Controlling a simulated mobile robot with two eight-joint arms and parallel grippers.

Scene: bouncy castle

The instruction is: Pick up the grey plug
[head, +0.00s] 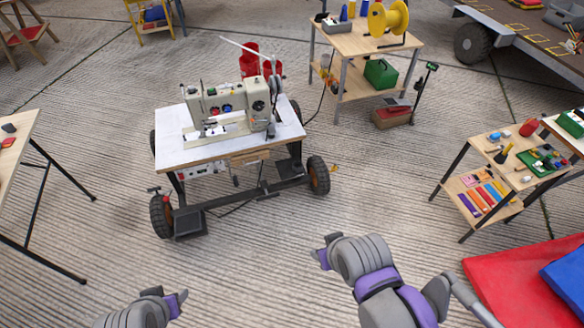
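I cannot make out a grey plug for certain; small items on the tables are too small to tell apart. My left gripper (177,301) is at the bottom left, pointing right, above the bare floor. My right gripper (321,257) is at the bottom middle, pointing left, also above the floor and in front of the sewing-machine cart. Both appear well away from every table. The fingers are small and partly hidden by the wrists, so I cannot tell whether they are open.
A sewing machine (230,108) stands on a wheeled white-topped cart (180,152). A wooden bench with a yellow reel (388,18) stands behind. A shelf table (487,157) and red mat (497,283) are at right, a table (12,150) at left. The ribbed floor between is clear.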

